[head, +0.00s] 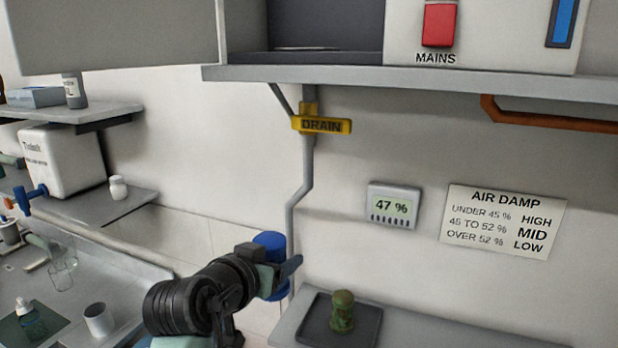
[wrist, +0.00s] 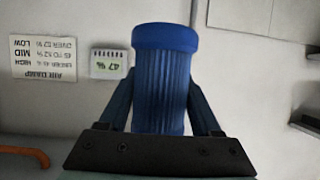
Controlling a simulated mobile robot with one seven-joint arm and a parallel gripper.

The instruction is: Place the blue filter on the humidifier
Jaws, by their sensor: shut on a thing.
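The blue filter (head: 270,242) is a ribbed cylinder with a smooth wider cap. It fills the middle of the wrist view (wrist: 164,85), where it stands upright in the picture. My gripper (head: 277,276) is shut on it, with one finger on each side. In the head view the filter is partly hidden behind my wrist and fingers. It is held up in front of the wall, left of the lower right shelf. A white unit marked MAINS (head: 489,50), with a red switch, stands on the upper shelf; I cannot tell whether it belongs to the humidifier.
A green ribbed cylinder (head: 342,312) stands on a dark tray (head: 368,327) on the lower right shelf. A yellow DRAIN handle (head: 322,125) is on the wall pipe. A display (head: 393,205) reads 47 %. An AIR DAMP chart (head: 503,222) hangs beside it.

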